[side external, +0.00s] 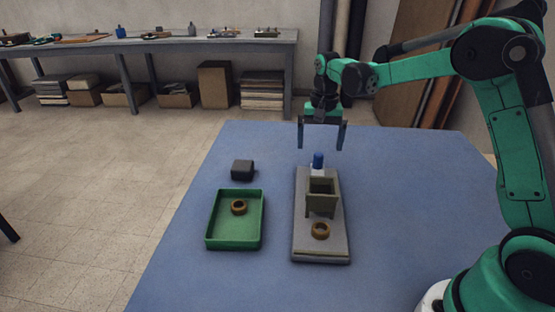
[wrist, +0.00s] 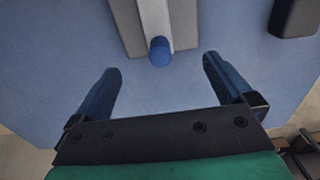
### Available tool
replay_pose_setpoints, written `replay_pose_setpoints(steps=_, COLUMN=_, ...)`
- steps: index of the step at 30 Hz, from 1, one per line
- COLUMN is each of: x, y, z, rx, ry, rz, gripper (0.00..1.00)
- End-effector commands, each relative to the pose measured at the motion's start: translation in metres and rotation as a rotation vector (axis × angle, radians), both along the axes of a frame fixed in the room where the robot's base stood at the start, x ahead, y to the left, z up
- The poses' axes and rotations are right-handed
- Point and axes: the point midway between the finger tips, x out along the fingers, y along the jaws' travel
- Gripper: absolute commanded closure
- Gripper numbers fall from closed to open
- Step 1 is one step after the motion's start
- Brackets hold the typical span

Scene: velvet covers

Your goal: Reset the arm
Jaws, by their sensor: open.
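My gripper (side external: 321,148) is open and empty above the back part of the blue table, with its fingers pointing down. In the wrist view its two fingers (wrist: 160,78) stand wide apart. A blue-capped piece (side external: 318,160) is just below and in front of the fingers, at the back end of a grey board (side external: 309,250). The blue cap also shows in the wrist view (wrist: 160,52), ahead of the gap between the fingers and not touched by them. An olive open box-like block (side external: 321,203) stands on the board, with a brown ring (side external: 320,231) in front of it.
A green tray (side external: 208,236) left of the board holds another brown ring (side external: 239,207). A dark grey block (side external: 242,169) sits behind the tray; a dark block also shows in the wrist view (wrist: 294,17). The table (side external: 415,200) is clear right of the board.

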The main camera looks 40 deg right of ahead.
Motion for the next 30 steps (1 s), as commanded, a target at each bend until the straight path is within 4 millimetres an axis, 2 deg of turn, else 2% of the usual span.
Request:
replay_pose_setpoints(steps=5, x=0.0, y=0.0, z=0.014, rx=0.0, ry=0.0, rz=0.0, gripper=0.0)
replay_pose_setpoints(steps=15, x=0.0, y=0.0, z=0.016, rx=0.0, ry=-0.001, rz=0.002, gripper=0.0)
replay_pose_setpoints(steps=19, x=-0.005, y=0.008, z=0.025, rx=-0.008, ry=-0.03, rz=0.042, gripper=0.0)
replay_pose_setpoints(steps=23, x=-0.02, y=0.026, z=0.046, rx=-0.032, ry=-0.107, rz=0.144, gripper=0.0)
replay_pose_setpoints(steps=27, x=-0.045, y=0.051, z=0.066, rx=-0.07, ry=-0.218, rz=0.291, gripper=0.0)
replay_pose_setpoints(steps=30, x=-0.066, y=0.066, z=0.073, rx=-0.102, ry=-0.297, rz=0.394, gripper=0.0)
